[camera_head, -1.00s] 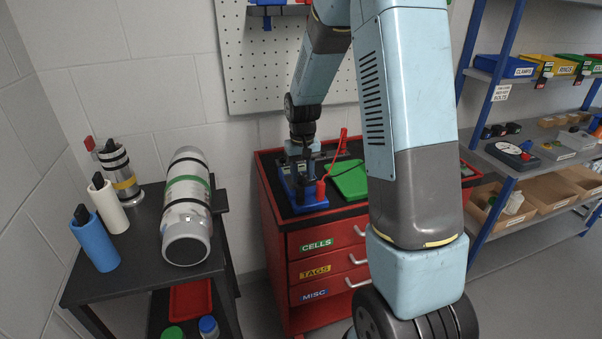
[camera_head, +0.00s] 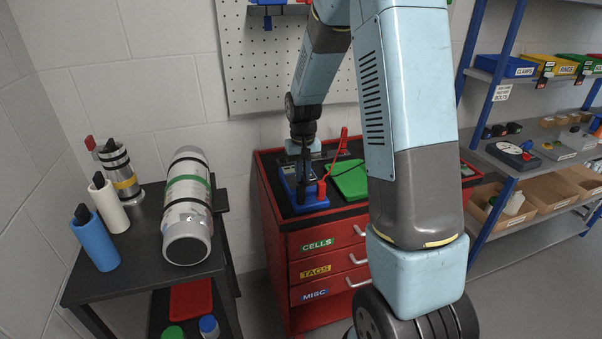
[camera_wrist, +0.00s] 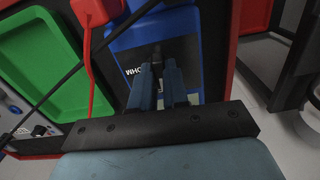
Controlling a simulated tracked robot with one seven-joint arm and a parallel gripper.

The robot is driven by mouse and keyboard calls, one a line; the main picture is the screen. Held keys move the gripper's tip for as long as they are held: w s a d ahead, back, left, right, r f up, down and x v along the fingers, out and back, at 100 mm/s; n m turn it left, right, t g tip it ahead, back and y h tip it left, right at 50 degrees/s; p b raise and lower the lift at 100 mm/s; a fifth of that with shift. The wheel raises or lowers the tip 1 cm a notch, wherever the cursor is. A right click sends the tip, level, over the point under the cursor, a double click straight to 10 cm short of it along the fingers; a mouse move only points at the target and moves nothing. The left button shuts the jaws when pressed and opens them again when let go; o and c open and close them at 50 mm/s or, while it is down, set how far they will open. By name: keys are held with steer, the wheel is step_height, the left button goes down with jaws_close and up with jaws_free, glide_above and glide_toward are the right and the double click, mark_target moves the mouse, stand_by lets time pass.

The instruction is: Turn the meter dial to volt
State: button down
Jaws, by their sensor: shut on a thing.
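The blue meter (camera_head: 313,204) lies on the black top of the red cabinet in the head view. In the wrist view its blue case (camera_wrist: 125,40) and dark face (camera_wrist: 134,62) with white lettering show. My gripper (camera_wrist: 159,78) points down at this face, its two fingers close together. The gripper (camera_head: 301,186) also shows over the meter in the head view. It is shut on the dial, which is mostly hidden between the fingers; its pointer and the setting cannot be read.
A red plug (camera_wrist: 95,10) with a red lead stands beside the fingers, and a black lead crosses nearby. A green tray (camera_head: 348,178) lies right of the meter. A dark side table (camera_head: 140,270) with cylinders stands left; shelves (camera_head: 530,165) stand right.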

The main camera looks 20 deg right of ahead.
steer(key=m, duration=0.4)
steer(key=shift+m, duration=2.1)
steer(key=c, duration=1.1)
jaws_free()
step_height(320, 180, up, 14)
steer(key=shift+f, duration=0.15)
